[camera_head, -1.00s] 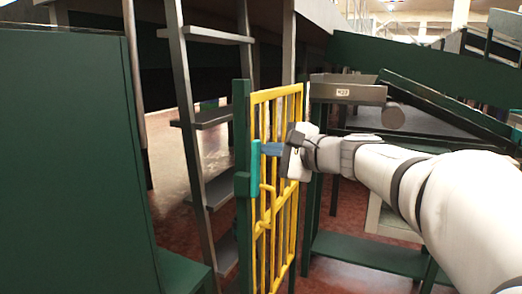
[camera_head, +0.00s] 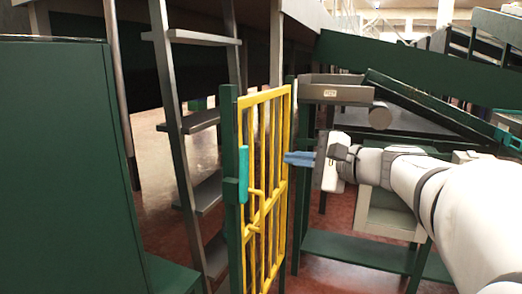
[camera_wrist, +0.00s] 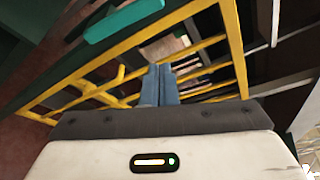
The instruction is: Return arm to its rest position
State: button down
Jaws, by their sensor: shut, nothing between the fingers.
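My gripper (camera_head: 287,158) is shut with nothing in it, its blue fingers pointing left toward the yellow barred gate (camera_head: 264,180). In the head view a gap shows between the fingertips and the teal handle (camera_head: 243,174) on the gate's left side. My white arm reaches in from the right edge. In the wrist view the blue fingers (camera_wrist: 159,84) lie together, with the yellow gate (camera_wrist: 228,40) and its teal piece (camera_wrist: 138,18) beyond them. How far the fingertips are from the gate bars is hard to tell.
A grey ladder (camera_head: 178,120) stands behind the gate. A large green panel (camera_head: 60,160) fills the left. Right of the gate are a grey beam (camera_head: 335,94) and a low green bench (camera_head: 360,252), close to my arm. Red floor shows below.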

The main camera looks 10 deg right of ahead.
jog(key=shift+s+d, duration=0.3)
jog(key=shift+s, duration=0.05)
jog(key=s+a+n+g+h+p, duration=0.2)
jog(key=s+a+n+g+p, duration=0.15)
jog(key=s+p, duration=0.4)
jog(key=s+a+n+g+h+p, duration=0.2)
jog(key=s+n+g+h+p, duration=0.15)
jog(key=p, duration=0.75)
jog(key=s+d+r+n+g+h+p, duration=0.2)
jog(key=s+d+r+n+h+p, duration=0.3)
jog(key=p, duration=0.8)
jog(key=s+n, duration=0.2)
jog(key=s, duration=0.1)
jog(key=shift+s+d+h+p, duration=0.25)
jog(key=shift+h+p, duration=0.05)
jog(key=shift+h, duration=0.05)
jog(key=c, duration=2.2)
grip_release()
jog(key=shift+r, duration=0.1)
